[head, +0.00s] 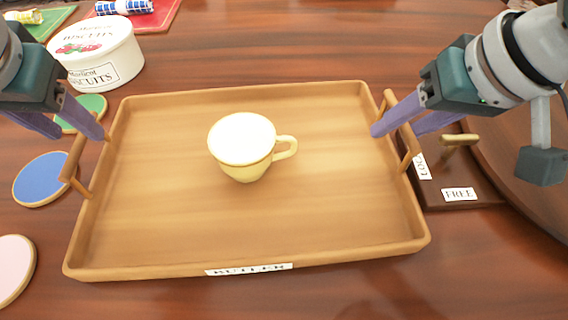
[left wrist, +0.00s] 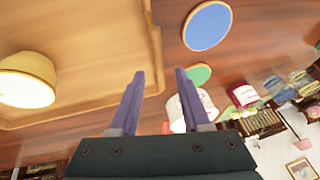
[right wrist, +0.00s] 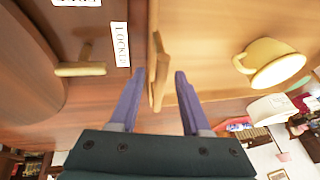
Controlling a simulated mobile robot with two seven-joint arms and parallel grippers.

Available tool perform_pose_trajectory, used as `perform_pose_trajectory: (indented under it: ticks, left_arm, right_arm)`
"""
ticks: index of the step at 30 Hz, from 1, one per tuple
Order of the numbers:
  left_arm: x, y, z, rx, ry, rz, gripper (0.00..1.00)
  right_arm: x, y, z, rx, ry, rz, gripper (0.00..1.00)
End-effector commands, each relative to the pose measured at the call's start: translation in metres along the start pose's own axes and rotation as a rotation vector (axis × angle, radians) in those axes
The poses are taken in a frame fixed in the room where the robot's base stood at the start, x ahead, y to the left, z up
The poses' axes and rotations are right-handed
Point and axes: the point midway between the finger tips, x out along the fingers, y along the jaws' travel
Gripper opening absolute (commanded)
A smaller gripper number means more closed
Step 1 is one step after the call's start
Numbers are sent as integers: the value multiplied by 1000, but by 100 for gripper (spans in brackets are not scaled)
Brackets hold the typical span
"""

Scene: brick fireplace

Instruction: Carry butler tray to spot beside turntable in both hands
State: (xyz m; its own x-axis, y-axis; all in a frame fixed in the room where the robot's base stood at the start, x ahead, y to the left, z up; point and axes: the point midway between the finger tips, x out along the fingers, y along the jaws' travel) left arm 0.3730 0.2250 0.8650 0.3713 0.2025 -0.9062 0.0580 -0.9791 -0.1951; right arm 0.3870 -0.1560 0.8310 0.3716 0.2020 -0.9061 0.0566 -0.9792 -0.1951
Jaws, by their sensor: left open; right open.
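The wooden butler tray (head: 160,230) lies flat on the table, its label on the near rim. A yellow cup with a white top (head: 242,138) stands on it, also visible in the left wrist view (left wrist: 28,80) and right wrist view (right wrist: 270,65). My left gripper (head: 80,135) is open by the tray's left handle (head: 75,165), near its far end; I cannot tell whether the handle is between the fingers. My right gripper (head: 395,132) is open around the right handle (right wrist: 158,65), a finger on each side. The turntable's dark round edge (head: 520,185) is at the right.
A dark board with a wooden lever (head: 460,140) and a FREE label (head: 459,194) sits right of the tray. Blue (head: 42,180), green (head: 88,110) and pink (head: 12,268) discs lie left. A white biscuit tin (head: 97,52) stands behind left. Table in front is clear.

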Motion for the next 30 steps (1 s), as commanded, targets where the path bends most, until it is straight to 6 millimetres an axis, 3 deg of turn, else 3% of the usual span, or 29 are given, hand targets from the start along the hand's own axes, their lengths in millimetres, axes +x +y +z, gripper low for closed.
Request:
perform_pose_trajectory:
  ticks: [6, 11, 24, 30]
  left_arm:
    - [-31, 0, -1, 0, 3, 0, 47]
    - [-37, 0, 0, 1, 0, -1, 47]
    - [-37, 0, 0, 1, -1, -1, 47]
    - [-37, 0, 0, 1, -1, -1, 47]
  right_arm:
    - [0, 0, 0, 0, 0, 0, 47]
    - [-8, 0, 0, -1, 2, 0, 47]
    - [-95, 0, 0, -3, 3, 1, 47]
    - [-117, 0, 0, 0, 2, 0, 47]
